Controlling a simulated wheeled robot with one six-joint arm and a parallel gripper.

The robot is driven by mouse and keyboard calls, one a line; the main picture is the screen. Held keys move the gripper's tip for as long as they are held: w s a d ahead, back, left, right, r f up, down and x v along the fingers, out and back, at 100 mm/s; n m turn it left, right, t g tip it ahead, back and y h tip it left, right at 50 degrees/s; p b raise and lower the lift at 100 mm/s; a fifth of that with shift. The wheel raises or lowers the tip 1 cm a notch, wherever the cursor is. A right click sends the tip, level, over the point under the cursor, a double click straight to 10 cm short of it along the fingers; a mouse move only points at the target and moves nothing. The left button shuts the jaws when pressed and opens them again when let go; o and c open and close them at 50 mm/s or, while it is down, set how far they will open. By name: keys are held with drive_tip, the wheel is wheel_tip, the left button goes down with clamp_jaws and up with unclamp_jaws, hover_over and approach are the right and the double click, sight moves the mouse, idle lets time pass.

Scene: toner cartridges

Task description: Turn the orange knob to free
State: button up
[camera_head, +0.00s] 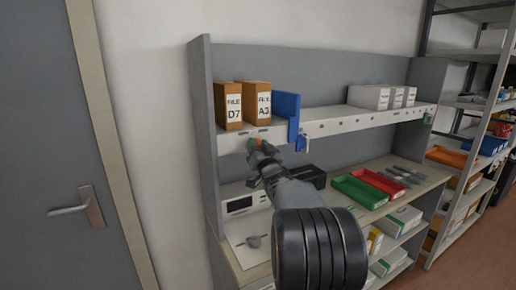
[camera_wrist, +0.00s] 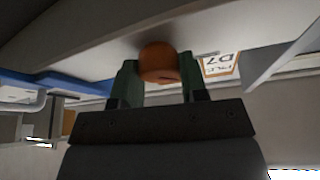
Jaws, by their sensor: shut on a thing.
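The orange knob (camera_wrist: 160,63) sits under the shelf edge and is between my gripper's two green fingers in the wrist view. My gripper (camera_wrist: 160,85) is shut on it, one finger on each side. In the head view, my gripper (camera_head: 256,147) reaches up to the shelf's front edge, just below the file boxes. Only a small part of the orange knob (camera_head: 255,141) shows there. I cannot tell the knob's turn angle or any marking on it.
File boxes D7 (camera_head: 229,106) and A3 (camera_head: 257,101) stand above on the shelf (camera_head: 325,125), beside a blue bookend (camera_head: 287,108). Green (camera_head: 358,193) and red (camera_head: 381,181) trays lie on the bench to the right. A grey side panel (camera_head: 202,130) bounds the left.

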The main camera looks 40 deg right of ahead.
drive_tip(key=m+g+h+b, duration=0.1)
drive_tip(key=m+g, duration=0.1)
drive_tip(key=m, duration=0.3)
drive_tip(key=m+g+h+b, duration=0.1)
drive_tip(key=m+g, duration=0.1)
drive_tip(key=m, duration=0.4)
drive_tip(key=m+g+h+b, duration=0.1)
drive_tip(key=m+g+b, duration=0.1)
drive_tip(key=m, duration=0.3)
drive_tip(key=shift+r+m+h, duration=0.15)
drive_tip(key=shift+m+h, duration=0.15)
drive_tip(key=shift+m, duration=0.1)
drive_tip(key=shift+m+g+y+p, duration=0.4)
drive_tip(key=shift+m+y+p, duration=0.1)
drive_tip(key=shift+m+p, duration=0.7)
drive_tip(key=shift+f, duration=0.2)
drive_tip(key=o, duration=0.9)
drive_tip(key=shift+r, duration=0.1)
drive_tip(key=shift+m, duration=0.3)
drive_tip(key=shift+s, duration=0.1)
